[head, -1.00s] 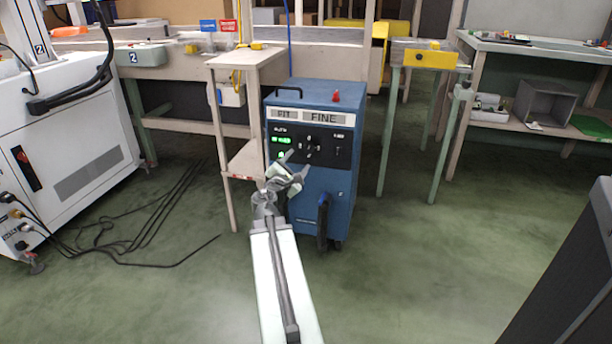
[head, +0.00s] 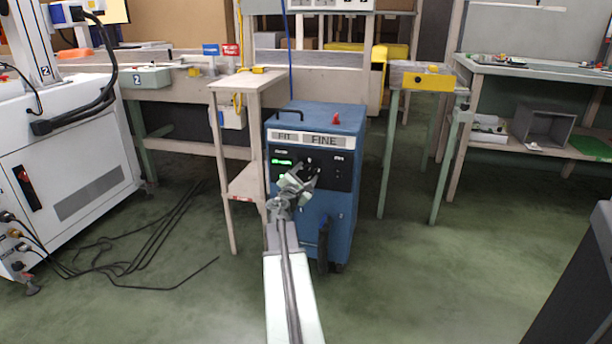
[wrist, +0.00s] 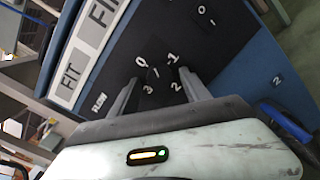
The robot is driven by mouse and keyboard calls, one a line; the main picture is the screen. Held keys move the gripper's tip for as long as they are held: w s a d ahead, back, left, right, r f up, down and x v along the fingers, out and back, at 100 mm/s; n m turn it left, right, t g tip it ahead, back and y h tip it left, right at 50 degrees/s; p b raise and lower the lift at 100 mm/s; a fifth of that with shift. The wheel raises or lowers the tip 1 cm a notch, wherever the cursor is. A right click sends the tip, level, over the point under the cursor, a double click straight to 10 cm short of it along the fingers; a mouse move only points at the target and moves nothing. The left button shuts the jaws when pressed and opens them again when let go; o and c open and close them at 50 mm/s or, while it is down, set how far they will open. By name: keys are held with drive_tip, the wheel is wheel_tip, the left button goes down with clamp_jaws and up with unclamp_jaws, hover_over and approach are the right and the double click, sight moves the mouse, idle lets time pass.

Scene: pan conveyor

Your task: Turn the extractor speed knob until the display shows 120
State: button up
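The blue extractor cabinet (head: 342,205) stands upright with a black control panel (head: 343,172) on its front. The green-lit display (head: 282,162) is at the panel's left; its digits are too small to read. In the wrist view the dark knob (wrist: 155,74) sits among the white marks 0, 1, 2 and 3, and the panel looks tilted. My gripper (head: 305,172) is at the panel and covers most of the knob in the head view. In the wrist view my gripper (wrist: 159,76) has its fingers apart, one on each side of the knob; contact cannot be told.
A wooden stand (head: 246,88) is close at the cabinet's left. A black hose or handle (head: 323,245) hangs at the cabinet's lower front. Black cables (head: 150,255) lie on the floor at left. Green floor is open to the right of the cabinet.

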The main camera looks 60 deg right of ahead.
clamp_jaws()
drive_tip(key=shift+m, duration=0.5)
drive_tip(key=m+p, duration=0.1)
drive_tip(key=m, duration=0.1)
drive_tip(key=shift+r+m, duration=0.15)
drive_tip(key=shift+m, duration=0.25)
drive_tip(key=m, duration=0.3)
drive_tip(key=shift+m+y, duration=0.3)
drive_tip(key=shift+y, duration=0.1)
drive_tip(key=m+p, duration=0.1)
drive_tip(key=m, duration=0.4)
drive_tip(key=shift+r+m+t, duration=0.1)
drive_tip(key=shift+m+t, duration=0.3)
drive_tip(key=shift+o, duration=1)
unclamp_jaws()
